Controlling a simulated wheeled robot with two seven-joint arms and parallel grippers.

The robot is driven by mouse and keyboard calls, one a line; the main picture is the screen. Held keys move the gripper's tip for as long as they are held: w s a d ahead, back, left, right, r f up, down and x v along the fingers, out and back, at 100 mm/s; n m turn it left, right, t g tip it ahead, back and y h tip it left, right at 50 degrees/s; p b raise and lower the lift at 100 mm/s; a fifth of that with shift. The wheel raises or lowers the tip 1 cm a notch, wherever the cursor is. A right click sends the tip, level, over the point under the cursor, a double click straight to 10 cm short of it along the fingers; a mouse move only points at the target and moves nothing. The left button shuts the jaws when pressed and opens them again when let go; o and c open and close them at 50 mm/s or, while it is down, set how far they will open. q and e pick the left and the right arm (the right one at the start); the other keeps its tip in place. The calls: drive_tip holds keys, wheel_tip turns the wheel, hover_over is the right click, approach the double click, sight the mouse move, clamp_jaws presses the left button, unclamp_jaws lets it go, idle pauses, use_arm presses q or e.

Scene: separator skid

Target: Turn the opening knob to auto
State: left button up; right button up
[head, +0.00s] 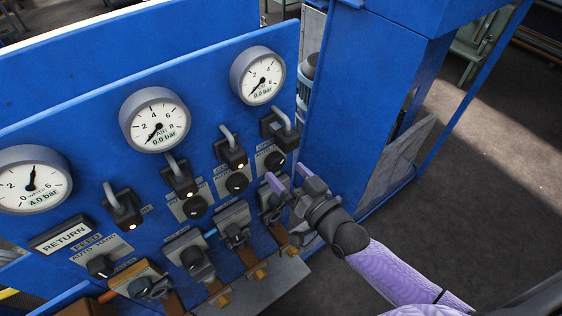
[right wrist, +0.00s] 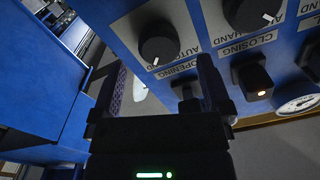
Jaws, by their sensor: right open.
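The opening knob (right wrist: 158,45) is a round black knob on the blue panel. In the right wrist view, its "OPENING" and "AUTO HAND" label lies beside it. My left gripper is not in view.
The closing knob (right wrist: 250,12) and a lit black switch (right wrist: 250,78) sit close by. Lower valves (head: 234,234) stick out below the knobs. Gauges (head: 154,120) line the panel top. A blue cabinet (head: 365,90) stands right of the panel; open floor (head: 450,200) lies beyond.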

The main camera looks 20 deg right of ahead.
sight(274, 162)
drive_tip(key=shift+x, duration=1.4)
